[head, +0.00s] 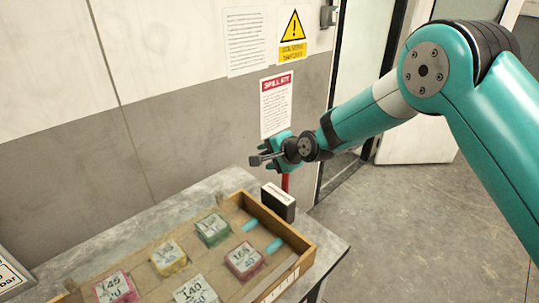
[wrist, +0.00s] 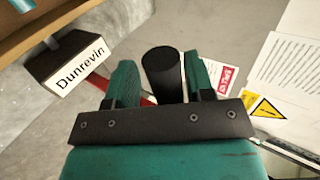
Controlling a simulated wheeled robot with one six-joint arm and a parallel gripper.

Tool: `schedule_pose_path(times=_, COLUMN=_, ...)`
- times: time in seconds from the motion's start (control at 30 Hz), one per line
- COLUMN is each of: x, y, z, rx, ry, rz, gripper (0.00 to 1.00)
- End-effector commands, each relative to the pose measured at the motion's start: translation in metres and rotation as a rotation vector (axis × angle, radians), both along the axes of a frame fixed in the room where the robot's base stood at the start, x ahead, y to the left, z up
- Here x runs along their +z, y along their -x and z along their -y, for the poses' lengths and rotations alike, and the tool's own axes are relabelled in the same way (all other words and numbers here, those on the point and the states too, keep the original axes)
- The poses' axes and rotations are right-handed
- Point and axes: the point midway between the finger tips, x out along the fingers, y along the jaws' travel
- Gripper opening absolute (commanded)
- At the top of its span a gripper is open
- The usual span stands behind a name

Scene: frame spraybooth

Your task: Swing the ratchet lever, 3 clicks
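The ratchet lever has a dark box labelled "Dunrevin" (wrist: 75,70) and a red bar that runs from it beneath my fingers. In the head view the box (head: 278,202) sits at the table's far right corner, and part of the red bar (head: 285,183) shows below my gripper. A black cylindrical grip (wrist: 163,72) stands between my two teal fingers. My gripper (wrist: 162,85) has one finger on each side of it; a narrow gap shows on the left, and contact on the right is unclear. In the head view my gripper (head: 275,155) is above and behind the box.
A wooden tray (head: 308,252) with several coloured labelled blocks and two pale blue pieces lies on the grey table (head: 110,240). The wall behind carries a spill notice (head: 276,103) and a yellow warning sign (head: 291,35). Open floor (head: 400,220) lies to the right.

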Motion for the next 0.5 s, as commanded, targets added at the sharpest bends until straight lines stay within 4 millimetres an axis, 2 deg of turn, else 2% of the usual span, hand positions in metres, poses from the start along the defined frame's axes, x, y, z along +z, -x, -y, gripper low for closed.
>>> schedule_pose_path(times=0.27, x=0.012, y=0.009, z=0.012, rx=-0.001, ry=-0.003, rz=0.005, gripper=0.48)
schedule_pose_path(times=0.5, x=0.041, y=0.041, z=0.047, rx=-0.003, ry=-0.003, rz=0.005, gripper=0.48)
